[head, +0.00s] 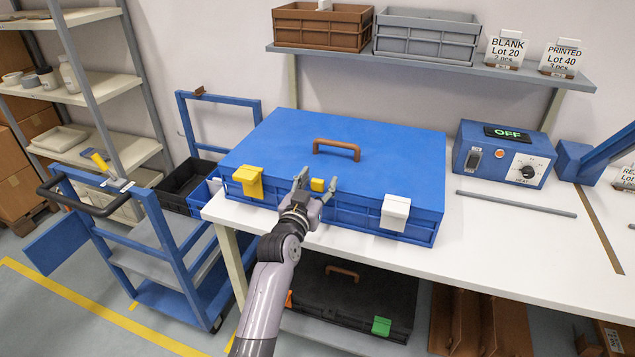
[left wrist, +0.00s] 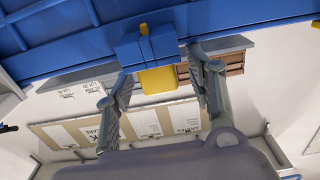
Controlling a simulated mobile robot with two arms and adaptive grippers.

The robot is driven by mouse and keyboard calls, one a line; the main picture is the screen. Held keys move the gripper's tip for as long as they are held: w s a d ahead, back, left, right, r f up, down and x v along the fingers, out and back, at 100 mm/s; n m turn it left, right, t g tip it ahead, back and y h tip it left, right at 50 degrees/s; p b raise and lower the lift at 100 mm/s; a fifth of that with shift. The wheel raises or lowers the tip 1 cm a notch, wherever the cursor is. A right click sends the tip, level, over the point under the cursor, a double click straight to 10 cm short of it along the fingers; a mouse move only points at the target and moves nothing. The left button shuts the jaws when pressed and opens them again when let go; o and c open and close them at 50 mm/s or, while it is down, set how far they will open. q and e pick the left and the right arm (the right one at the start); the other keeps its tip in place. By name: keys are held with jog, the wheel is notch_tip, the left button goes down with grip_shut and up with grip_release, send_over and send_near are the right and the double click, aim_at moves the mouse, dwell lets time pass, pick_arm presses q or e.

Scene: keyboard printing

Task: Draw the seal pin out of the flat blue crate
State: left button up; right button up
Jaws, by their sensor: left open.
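The flat blue crate (head: 330,138) lies shut on the white table, with a brown handle on its lid. The seal pin (head: 317,185) shows as a small yellow block at the middle of the crate's front. In the left wrist view the yellow pin (left wrist: 159,81) sticks out of a blue holder (left wrist: 148,47) on the crate. My left gripper (head: 316,181) is open, with one finger on each side of the pin. In the left wrist view gaps show between the pin and the fingers (left wrist: 160,72). My right gripper is not in view.
A yellow latch (head: 248,181) and a white latch (head: 396,212) flank the pin on the crate front. A heater box (head: 503,154) and a grey rod (head: 515,203) are to the right. A blue trolley (head: 165,225) stands left. The table's front right is clear.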

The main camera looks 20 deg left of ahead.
aim_at(317, 180)
pick_arm(q)
jog(key=shift+c, duration=0.4)
jog(key=c, duration=1)
jog(key=o, duration=0.4)
grip_shut()
jog(key=shift+r, duration=0.1)
jog(key=shift+r+p, duration=1.75)
jog(key=shift+p, duration=0.2)
jog(key=shift+r, duration=0.1)
